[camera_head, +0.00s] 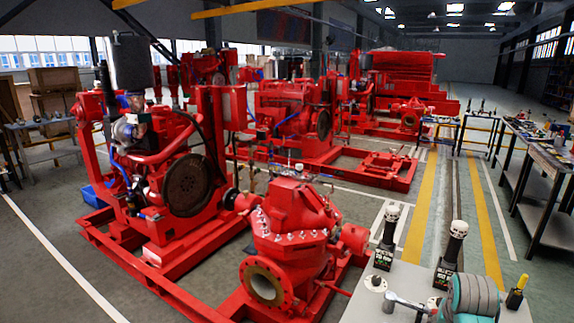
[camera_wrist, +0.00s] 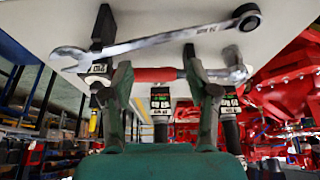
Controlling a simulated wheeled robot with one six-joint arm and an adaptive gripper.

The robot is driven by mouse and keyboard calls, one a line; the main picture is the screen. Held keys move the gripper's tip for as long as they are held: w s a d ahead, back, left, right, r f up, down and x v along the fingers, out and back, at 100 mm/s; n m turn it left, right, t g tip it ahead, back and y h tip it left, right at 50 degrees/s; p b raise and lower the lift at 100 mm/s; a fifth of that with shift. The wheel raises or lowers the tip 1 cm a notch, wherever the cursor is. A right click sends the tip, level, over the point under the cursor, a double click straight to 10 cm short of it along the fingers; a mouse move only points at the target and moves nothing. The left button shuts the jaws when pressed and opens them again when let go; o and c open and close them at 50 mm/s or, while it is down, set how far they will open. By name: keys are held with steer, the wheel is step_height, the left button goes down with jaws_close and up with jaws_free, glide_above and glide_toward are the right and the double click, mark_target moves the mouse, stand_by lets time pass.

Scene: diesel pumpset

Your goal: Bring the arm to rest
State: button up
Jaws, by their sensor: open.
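My gripper (camera_wrist: 157,72) shows in the wrist view, its two green fingers spread apart. It is open. A silver combination wrench (camera_wrist: 155,43) lies on the pale tabletop (camera_wrist: 150,14) beyond the fingertips. A tool with a red handle (camera_wrist: 157,75) and a metal head crosses the gap between the fingers in the picture. I cannot tell whether the fingers touch it; they are not shut on it. I cannot make out the fingers in the head view.
The tabletop (camera_head: 392,310) holds two black bottles with white tops (camera_head: 387,237) (camera_head: 451,250), a metal tool (camera_head: 405,302) and a yellow-handled tool (camera_head: 517,291). A large red pump (camera_head: 290,235) stands left of it. Benches (camera_head: 546,165) line the right, with open floor between.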

steer(key=s+a+f+n+t, duration=0.45)
steer(key=s+a+f, duration=1.05)
steer(key=s+f, duration=0.4)
steer(key=s+a+r+t+y, duration=0.1)
steer(key=s+a+r+t, duration=0.15)
steer(key=s, duration=0.45)
steer(key=s+a+r+t, duration=0.1)
steer(key=s+a+r, duration=0.15)
steer(key=s, duration=0.45)
steer(key=s+a+r+n+t+y, duration=0.1)
steer(key=s+a+r+n+t, duration=0.1)
steer(key=s+r, duration=0.9)
steer(key=shift+s+a+r+t+y, duration=0.35)
steer(key=shift+s+a, duration=0.2)
steer(key=shift+s, duration=0.2)
